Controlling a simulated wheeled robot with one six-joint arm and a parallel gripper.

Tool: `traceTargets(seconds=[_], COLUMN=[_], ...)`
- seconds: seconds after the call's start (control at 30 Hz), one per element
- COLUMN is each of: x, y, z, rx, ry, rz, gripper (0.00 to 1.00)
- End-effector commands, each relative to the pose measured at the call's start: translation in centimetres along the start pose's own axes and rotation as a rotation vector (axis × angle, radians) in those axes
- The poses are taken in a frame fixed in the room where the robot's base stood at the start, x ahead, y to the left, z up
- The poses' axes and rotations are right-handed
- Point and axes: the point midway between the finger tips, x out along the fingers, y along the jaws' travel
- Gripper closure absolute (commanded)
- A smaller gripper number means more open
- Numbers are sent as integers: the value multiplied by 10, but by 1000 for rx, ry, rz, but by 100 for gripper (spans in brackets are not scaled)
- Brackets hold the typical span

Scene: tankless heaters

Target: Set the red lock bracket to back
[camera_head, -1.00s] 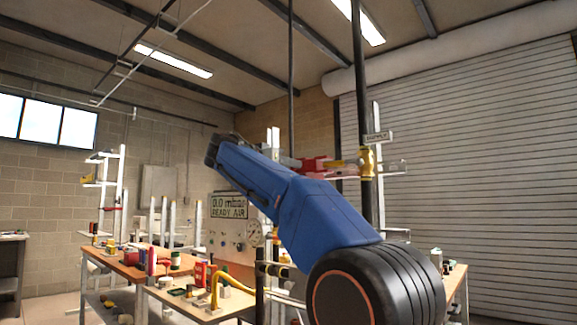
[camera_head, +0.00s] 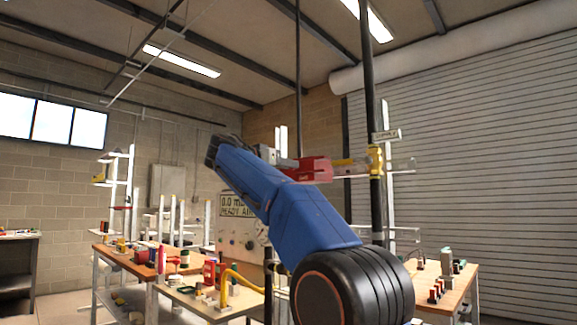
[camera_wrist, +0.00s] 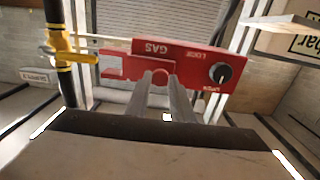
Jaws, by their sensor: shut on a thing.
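The red lock bracket (camera_head: 313,169) is level in the head view, left of the yellow valve (camera_head: 375,160) on a black upright pipe. In the wrist view, the bracket (camera_wrist: 190,58) shows upside-down GAS and LOCK lettering and a dark round knob (camera_wrist: 220,73) at its right. Its forked left end is close to the yellow valve (camera_wrist: 62,45); I cannot tell whether they touch. My gripper (camera_wrist: 160,80) is shut on the middle of the bracket's near edge. In the head view, my gripper (camera_head: 288,161) meets its left end, partly hidden by my blue arm.
A wooden bench (camera_head: 216,301) with a yellow hose and small items stands at lower left. Another bench (camera_head: 455,290) with small parts stands at right. A white upright post (camera_head: 388,215) stands behind the pipe.

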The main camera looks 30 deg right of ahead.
Motion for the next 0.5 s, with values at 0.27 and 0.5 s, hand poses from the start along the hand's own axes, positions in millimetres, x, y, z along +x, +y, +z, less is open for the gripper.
traceTargets(seconds=[0.27, 0.5], x=[0, -4], y=[0, 0], z=[0, 0], rx=[0, 0], ry=[0, 0], rz=[0, -1], gripper=[60, 60])
